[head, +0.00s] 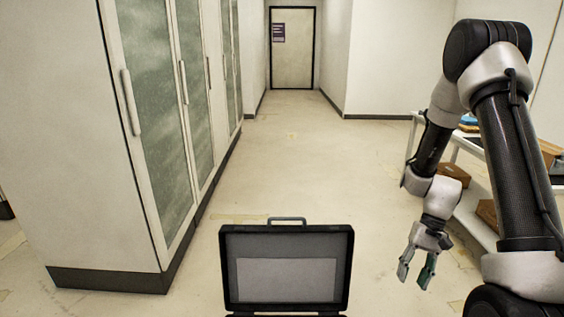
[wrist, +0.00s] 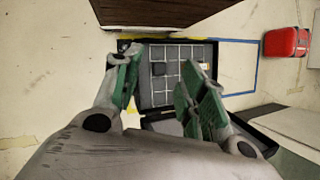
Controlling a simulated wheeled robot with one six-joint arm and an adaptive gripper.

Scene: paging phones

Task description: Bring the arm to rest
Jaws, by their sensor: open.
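My gripper (head: 416,270) hangs from my bent arm at the right of the head view, pointing down beside the open case (head: 286,229). In the wrist view my gripper (wrist: 158,82) has its two green-padded fingers spread apart, with nothing between them. Below the fingers, the wrist view shows a dark tray with a grid of compartments (wrist: 172,53); a small dark item sits in one of them. The fingers hide part of the tray. In the head view the case's lid stands up and its inside is mostly out of frame.
Tall cabinets (head: 155,110) line the left. A table (head: 458,143) with boxes stands at the right, behind my arm. The floor ahead is clear to a closed door (head: 292,62). The wrist view shows a red case (wrist: 287,43) at the right.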

